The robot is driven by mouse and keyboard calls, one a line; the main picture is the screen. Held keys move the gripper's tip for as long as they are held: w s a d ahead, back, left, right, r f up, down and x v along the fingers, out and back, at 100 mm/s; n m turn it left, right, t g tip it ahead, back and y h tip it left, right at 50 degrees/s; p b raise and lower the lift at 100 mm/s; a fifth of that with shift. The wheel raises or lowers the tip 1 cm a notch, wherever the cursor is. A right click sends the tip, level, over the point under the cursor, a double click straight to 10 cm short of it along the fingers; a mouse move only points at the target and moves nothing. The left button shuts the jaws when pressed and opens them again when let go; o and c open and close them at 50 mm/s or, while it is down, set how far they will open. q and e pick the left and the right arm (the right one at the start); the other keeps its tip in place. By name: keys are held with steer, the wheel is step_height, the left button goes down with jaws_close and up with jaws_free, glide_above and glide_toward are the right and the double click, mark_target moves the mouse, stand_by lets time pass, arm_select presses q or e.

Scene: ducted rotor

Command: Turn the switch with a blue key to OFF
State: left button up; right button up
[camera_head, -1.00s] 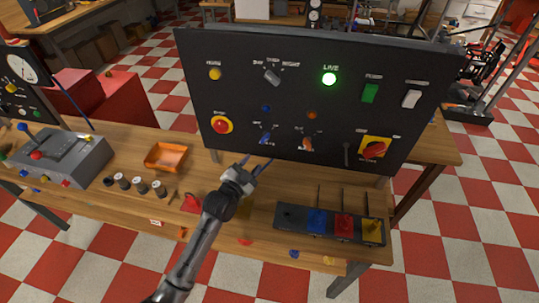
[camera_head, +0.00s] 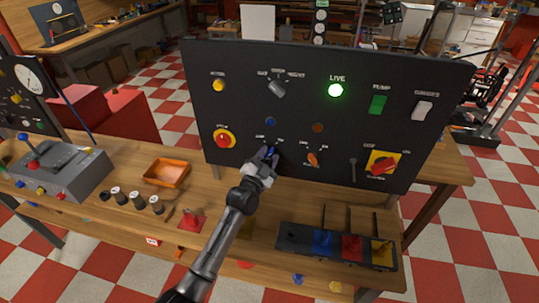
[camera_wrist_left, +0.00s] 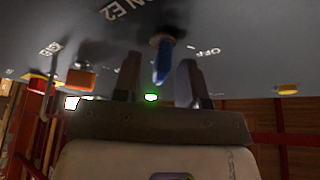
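The switch with the blue key (camera_head: 272,153) is low on the black panel (camera_head: 300,60), below a blue lamp. In the left wrist view the blue key (camera_wrist_left: 162,62) hangs from its round lock, with the OFF label beside it on the right. My left gripper (camera_wrist_left: 158,82) is open, its two fingers on either side of the key with gaps visible. In the head view the left gripper (camera_head: 267,158) is at the panel and partly covers the key. My right gripper is not in view.
An orange-key switch (camera_head: 312,158) is to the right of the blue one. A red stop button on yellow (camera_head: 223,139) is to the left. A tray with coloured levers (camera_head: 337,247) and an orange bin (camera_head: 166,172) stand on the bench. The LIVE lamp (camera_head: 335,90) glows green.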

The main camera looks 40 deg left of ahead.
arm_select(q)
steer(key=shift+w+a+r, duration=0.1)
steer(key=shift+w+r, duration=0.1)
steer(key=shift+w, duration=0.35)
steer(key=shift+c, duration=0.3)
jaws_close()
